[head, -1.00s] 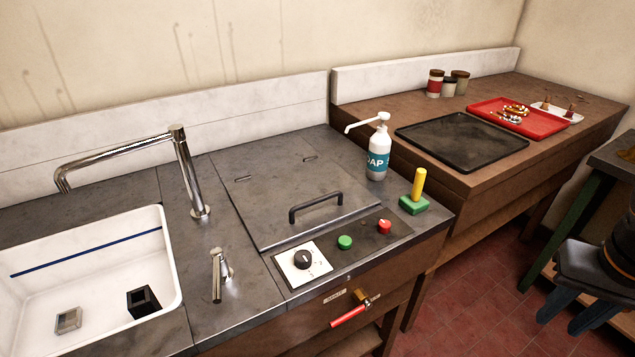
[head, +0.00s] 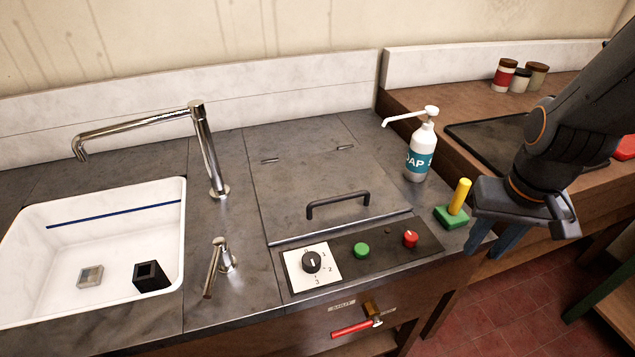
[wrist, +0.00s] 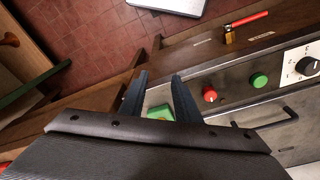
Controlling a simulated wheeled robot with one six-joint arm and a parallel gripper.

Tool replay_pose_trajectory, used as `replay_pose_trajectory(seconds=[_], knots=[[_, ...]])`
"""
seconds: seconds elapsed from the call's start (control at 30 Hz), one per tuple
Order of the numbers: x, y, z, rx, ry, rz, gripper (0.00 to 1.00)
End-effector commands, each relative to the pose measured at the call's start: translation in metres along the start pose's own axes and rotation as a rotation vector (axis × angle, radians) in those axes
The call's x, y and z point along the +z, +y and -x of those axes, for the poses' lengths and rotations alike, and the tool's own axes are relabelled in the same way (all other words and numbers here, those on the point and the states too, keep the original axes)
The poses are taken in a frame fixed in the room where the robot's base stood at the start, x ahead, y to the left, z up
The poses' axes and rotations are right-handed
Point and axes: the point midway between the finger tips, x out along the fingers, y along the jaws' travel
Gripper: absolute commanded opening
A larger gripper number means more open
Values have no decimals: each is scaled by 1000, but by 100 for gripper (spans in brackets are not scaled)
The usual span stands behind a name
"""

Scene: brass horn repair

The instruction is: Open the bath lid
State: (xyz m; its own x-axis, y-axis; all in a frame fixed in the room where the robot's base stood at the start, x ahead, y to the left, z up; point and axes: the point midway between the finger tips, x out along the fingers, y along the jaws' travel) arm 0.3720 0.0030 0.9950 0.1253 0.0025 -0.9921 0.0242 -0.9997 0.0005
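The bath lid (head: 312,190) is a flat dark metal plate set flush in the counter, lying closed. It has a black bar handle (head: 338,201) near its front edge and two small hinges at the back. The handle also shows at the right edge of the wrist view (wrist: 278,119). My gripper (head: 508,243) is right of the lid, by the counter's right end near the green block. Its two blue-grey fingers (wrist: 158,92) are apart with nothing held between them.
A yellow-handled green block (head: 452,216) and a soap bottle (head: 420,155) stand right of the lid. In front are a dial (head: 311,262), a green button (head: 362,250) and a red button (head: 410,238). A red-handled valve (head: 352,327) is below. A faucet (head: 208,150) and sink are left.

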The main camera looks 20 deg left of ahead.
Motion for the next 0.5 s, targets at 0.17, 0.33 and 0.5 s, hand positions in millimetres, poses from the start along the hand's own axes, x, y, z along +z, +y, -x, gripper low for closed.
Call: replay_pose_trajectory(seconds=[0.17, 0.33, 0.5], knots=[[-24, -28, 2, -8, 13, 260, 29], [-58, -86, 10, -19, 37, 751, 29], [-80, -155, 23, -25, 67, 1269, 29]])
